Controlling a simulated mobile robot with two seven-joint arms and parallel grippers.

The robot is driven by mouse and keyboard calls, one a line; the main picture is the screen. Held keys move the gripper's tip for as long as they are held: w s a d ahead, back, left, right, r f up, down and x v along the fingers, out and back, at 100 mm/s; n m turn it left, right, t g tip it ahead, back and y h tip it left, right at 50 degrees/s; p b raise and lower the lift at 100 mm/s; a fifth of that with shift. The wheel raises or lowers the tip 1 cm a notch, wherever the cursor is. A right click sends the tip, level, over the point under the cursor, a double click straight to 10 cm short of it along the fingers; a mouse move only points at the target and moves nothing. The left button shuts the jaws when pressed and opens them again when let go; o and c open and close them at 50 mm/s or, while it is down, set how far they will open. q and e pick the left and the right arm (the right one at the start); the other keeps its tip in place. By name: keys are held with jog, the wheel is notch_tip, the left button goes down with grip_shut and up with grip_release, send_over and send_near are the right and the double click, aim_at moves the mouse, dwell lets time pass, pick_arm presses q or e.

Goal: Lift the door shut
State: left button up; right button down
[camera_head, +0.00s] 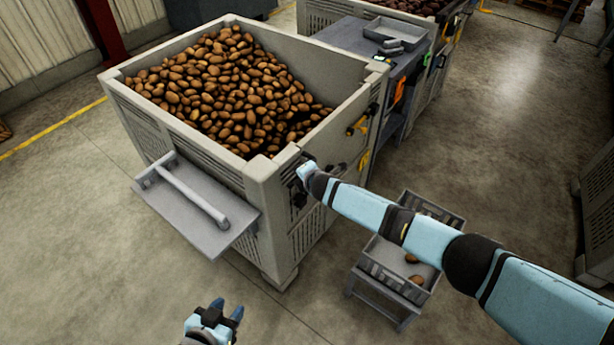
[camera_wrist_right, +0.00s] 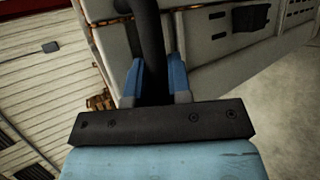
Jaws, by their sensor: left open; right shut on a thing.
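The door (camera_head: 185,222) is a grey flap, folded down and sticking out almost level from the front of a big grey crate (camera_head: 265,185) full of potatoes. A light grey bar handle (camera_head: 195,195) runs across the door. My right gripper (camera_head: 302,178) is at the crate's near right corner, apart from the door. The right wrist view shows its blue fingers (camera_wrist_right: 157,82) shut on a dark bar (camera_wrist_right: 150,35); I cannot tell what the bar belongs to. My left gripper (camera_head: 226,310) is open and empty, low over the floor in front of the door.
A small grey crate (camera_head: 428,208) with a few potatoes stands on a low stand under my right arm. A grey table (camera_head: 345,35) with a tray (camera_head: 395,30) stands behind the big crate. The floor (camera_head: 90,250) left of the door is clear.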

jog(key=shift+a+r, duration=0.2)
jog(key=shift+a, duration=0.05)
jog(key=c, duration=1.1)
grip_release()
jog(key=shift+a, duration=0.1)
jog(key=shift+o, duration=0.2)
jog(key=shift+w+f, duration=0.1)
jog(key=shift+f, duration=0.05)
jog(key=shift+s+d+r, duration=0.2)
jog(key=shift+s+d, duration=0.1)
jog(key=p+v, duration=0.1)
jog(key=v, duration=1.2)
jog(key=shift+p, duration=0.4)
jog(key=shift+a+r, duration=0.1)
jog(key=shift+a, duration=0.05)
